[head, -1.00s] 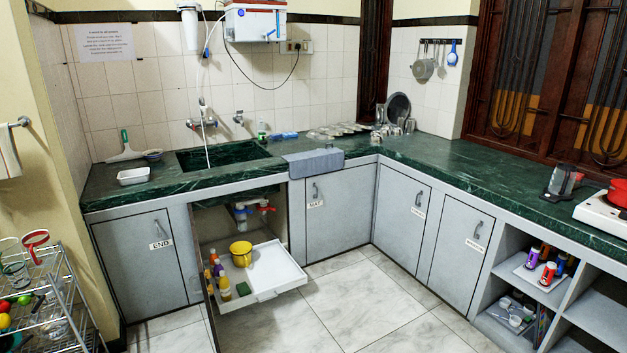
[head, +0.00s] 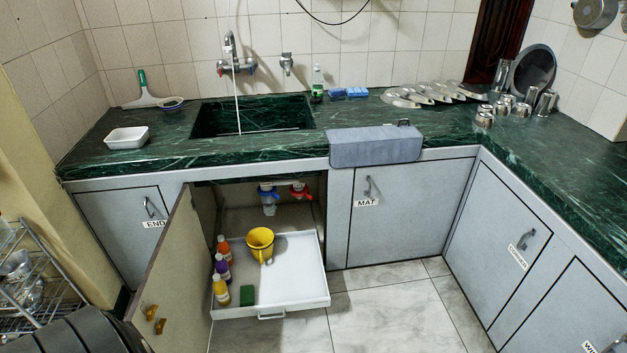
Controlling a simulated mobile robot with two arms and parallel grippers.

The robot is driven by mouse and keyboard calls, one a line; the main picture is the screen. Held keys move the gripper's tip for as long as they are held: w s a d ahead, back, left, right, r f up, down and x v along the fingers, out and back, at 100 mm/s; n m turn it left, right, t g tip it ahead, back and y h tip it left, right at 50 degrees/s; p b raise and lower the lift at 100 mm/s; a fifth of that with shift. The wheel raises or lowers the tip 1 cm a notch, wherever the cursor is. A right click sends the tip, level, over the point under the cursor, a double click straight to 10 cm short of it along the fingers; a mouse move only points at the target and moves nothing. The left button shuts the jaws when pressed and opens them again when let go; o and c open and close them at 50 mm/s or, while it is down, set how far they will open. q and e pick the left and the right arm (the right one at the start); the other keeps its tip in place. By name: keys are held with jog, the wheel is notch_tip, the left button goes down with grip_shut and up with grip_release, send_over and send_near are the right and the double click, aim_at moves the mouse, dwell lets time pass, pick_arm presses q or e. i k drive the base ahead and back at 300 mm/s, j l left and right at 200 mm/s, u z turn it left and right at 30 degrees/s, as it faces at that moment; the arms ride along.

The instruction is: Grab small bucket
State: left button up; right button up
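The small bucket (head: 261,243) is yellow with a handle at its front. It stands upright in the white pull-out drawer (head: 296,284) under the sink, near the drawer's back left. Colored bottles (head: 222,268) stand in a row to its left, and a green sponge (head: 247,295) lies in front of it. Neither of my grippers shows in the head view. A dark rounded part at the bottom left looks like part of my own body.
The open cabinet door (head: 172,265) stands left of the drawer. Pipes with blue and red fittings (head: 269,198) hang behind the bucket. The green counter (head: 200,160) overhangs the cabinet. The tiled floor (head: 390,310) right of the drawer is clear.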

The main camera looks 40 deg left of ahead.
aim_at(260, 240)
jog(key=i+u, duration=0.3)
jog(key=i, duration=0.15)
jog(key=i+l+u, duration=0.25)
jog(key=i, duration=0.2)
jog(key=i+l+u, duration=0.15)
jog(key=i+u, duration=0.15)
jog(key=i, duration=0.15)
